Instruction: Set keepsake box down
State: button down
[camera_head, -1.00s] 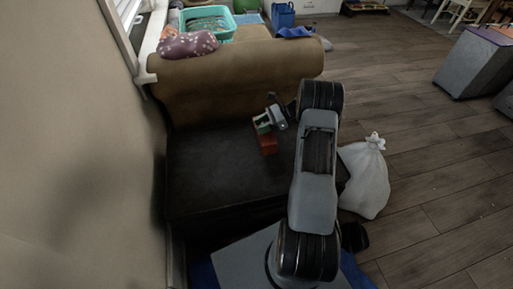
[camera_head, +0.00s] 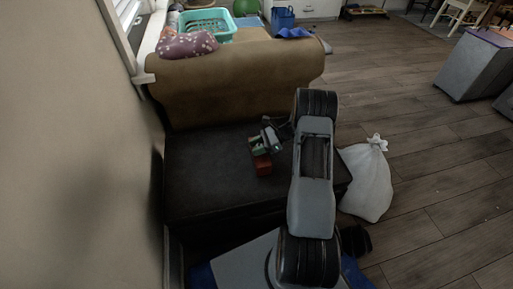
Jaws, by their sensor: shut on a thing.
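The keepsake box (camera_head: 263,165) is small and red, held just above or on the dark chest-like top (camera_head: 200,180); I cannot tell whether it touches. My gripper (camera_head: 261,150) is shut on the upper part of the box, with green and pale parts showing around the fingers. The fingertips are small and partly hidden.
A tan padded sofa (camera_head: 235,80) stands right behind the dark top. A white tied bag (camera_head: 367,180) stands on the floor at its right. A wall borders the left. The top is clear on the left side of the box.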

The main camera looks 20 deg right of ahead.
jog(key=shift+f, duration=0.1)
jog(key=c, duration=0.7)
grip_release()
jog(key=shift+o, duration=0.2)
